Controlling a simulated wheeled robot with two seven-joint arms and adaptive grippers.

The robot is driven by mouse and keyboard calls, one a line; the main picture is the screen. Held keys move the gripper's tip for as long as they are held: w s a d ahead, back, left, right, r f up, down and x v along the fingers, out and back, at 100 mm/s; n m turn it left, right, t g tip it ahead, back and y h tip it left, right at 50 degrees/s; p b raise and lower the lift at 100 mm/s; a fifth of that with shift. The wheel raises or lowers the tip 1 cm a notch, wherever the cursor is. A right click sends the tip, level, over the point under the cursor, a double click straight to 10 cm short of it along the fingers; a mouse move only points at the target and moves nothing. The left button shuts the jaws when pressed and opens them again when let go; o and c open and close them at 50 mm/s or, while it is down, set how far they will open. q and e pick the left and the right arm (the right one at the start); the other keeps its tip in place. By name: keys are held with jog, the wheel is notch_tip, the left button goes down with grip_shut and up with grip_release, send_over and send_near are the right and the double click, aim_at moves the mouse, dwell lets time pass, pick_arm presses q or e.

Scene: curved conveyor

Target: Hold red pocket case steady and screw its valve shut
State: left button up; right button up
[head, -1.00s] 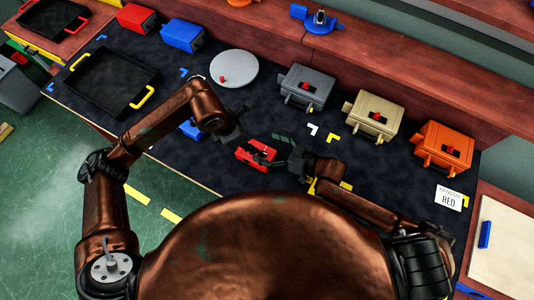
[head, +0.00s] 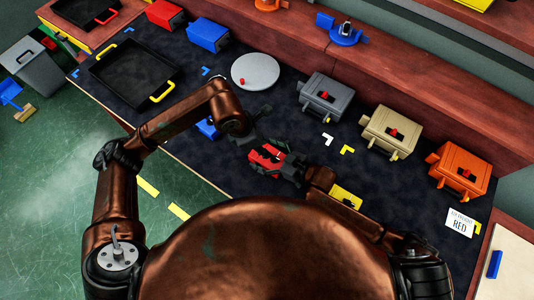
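The red pocket case (head: 262,158) is over the dark mat in front of my body, between my two grippers. My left gripper (head: 251,143) is at its upper left side and appears closed on its edge. My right gripper (head: 288,165) is at its right end, with dark fingers overlapping the case; their spacing is unclear. The valve cannot be told apart from the dark fingers and dark parts on the case.
Grey (head: 323,100), beige (head: 391,134) and orange (head: 458,172) boxes line the back right. A round grey plate (head: 258,70) and black tray (head: 125,82) lie left of them. A white card reading RED (head: 460,222) is at right. A yellow object (head: 346,197) shows beside my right forearm.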

jog(key=shift+c, duration=0.3)
jog(key=c, duration=1.6)
dwell(0.4)
